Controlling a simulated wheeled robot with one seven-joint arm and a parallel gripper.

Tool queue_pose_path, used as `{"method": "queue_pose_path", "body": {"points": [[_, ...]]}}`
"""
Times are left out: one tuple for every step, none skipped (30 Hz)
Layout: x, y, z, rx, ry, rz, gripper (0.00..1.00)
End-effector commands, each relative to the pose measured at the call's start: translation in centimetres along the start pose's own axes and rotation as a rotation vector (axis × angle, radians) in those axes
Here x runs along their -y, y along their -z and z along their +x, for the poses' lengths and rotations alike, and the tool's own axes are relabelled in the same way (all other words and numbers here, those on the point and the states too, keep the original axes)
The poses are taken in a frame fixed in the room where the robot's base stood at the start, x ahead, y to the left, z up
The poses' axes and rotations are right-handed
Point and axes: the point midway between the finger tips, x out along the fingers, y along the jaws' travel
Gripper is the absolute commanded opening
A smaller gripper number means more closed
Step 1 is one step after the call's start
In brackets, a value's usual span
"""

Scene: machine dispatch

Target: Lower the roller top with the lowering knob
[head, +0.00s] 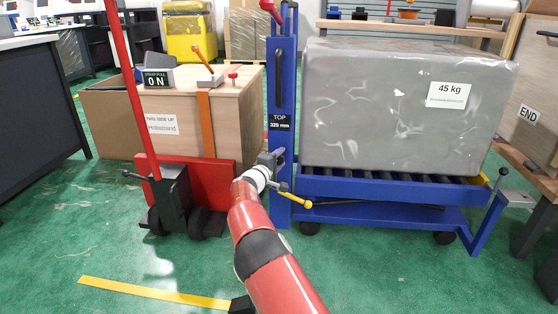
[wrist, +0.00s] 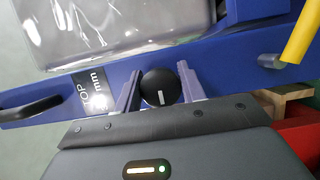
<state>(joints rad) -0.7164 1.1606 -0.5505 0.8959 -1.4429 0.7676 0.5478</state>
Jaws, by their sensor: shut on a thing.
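The lowering knob (wrist: 158,88) is a round black knob with a white mark, on the blue column in the wrist view. My gripper (wrist: 159,72) has one finger on each side of it and is shut on it. In the head view my gripper (head: 273,160) meets the blue column (head: 281,80) just below its label (head: 280,122), which reads TOP 325 mm; the knob is hidden there. The roller top (head: 390,186) is a blue frame with dark rollers, right of the column. It carries a grey wrapped load (head: 400,108) marked 45 kg.
A yellow-ended lever (head: 294,199) sticks out just right of my gripper. A red pallet truck (head: 178,160) and a wooden crate (head: 230,120) stand close on the left. A wooden structure marked END (head: 528,112) is at the right.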

Motion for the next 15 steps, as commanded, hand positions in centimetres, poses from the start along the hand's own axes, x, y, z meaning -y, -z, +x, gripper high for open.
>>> {"method": "queue_pose_path", "body": {"points": [[0.13,-0.08,0.04,0.002,0.004,0.006,0.17],[0.14,-0.09,0.04,0.002,0.005,0.008,0.17],[0.14,-0.09,0.04,0.002,0.007,0.011,0.17],[0.15,-0.09,0.03,0.002,0.007,0.012,0.17],[0.15,-0.09,0.04,0.002,0.008,0.013,0.17],[0.16,-0.09,0.04,0.002,0.008,0.014,0.17],[0.16,-0.09,0.04,0.002,0.008,0.014,0.17],[0.16,-0.09,0.04,0.002,0.008,0.014,0.17],[0.16,-0.09,0.04,0.002,0.008,0.014,0.17],[0.17,-0.09,0.04,0.002,0.008,0.014,0.17],[0.16,-0.09,0.04,0.002,0.008,0.014,0.17],[0.17,-0.09,0.04,0.002,0.008,0.014,0.17],[0.17,-0.09,0.04,0.002,0.008,0.014,0.17],[0.17,-0.10,0.04,0.002,0.008,0.014,0.17],[0.17,-0.10,0.04,0.002,0.008,0.014,0.42]]}}
